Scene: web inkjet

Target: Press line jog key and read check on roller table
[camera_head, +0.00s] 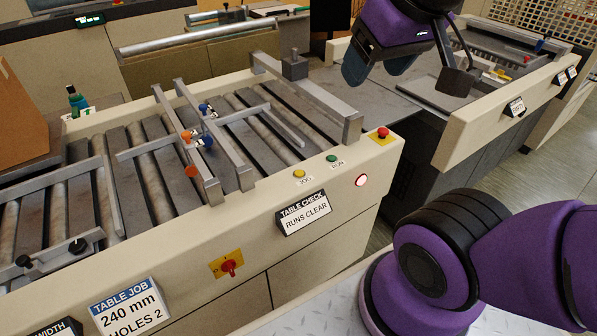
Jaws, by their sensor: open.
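The yellow jog key (299,174) sits on the cream side rail of the roller table (240,215), above a small JOG label. A sign (304,212) on the rail's front face reads "TABLE CHECK RUNS CLEAR". My gripper (458,80) shows at the upper right as dark parts below my purple wrist. It is open and holds nothing that I can see. It hangs above and to the right of the jog key, clear of it. My wrist hides part of the far bed.
A green RUN key (331,158), a red stop button (382,132) and a lit red-ringed lamp (361,181) are near the jog key. A red switch (229,267) on yellow is lower left. Metal guide bars (315,95) stand above the rollers.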

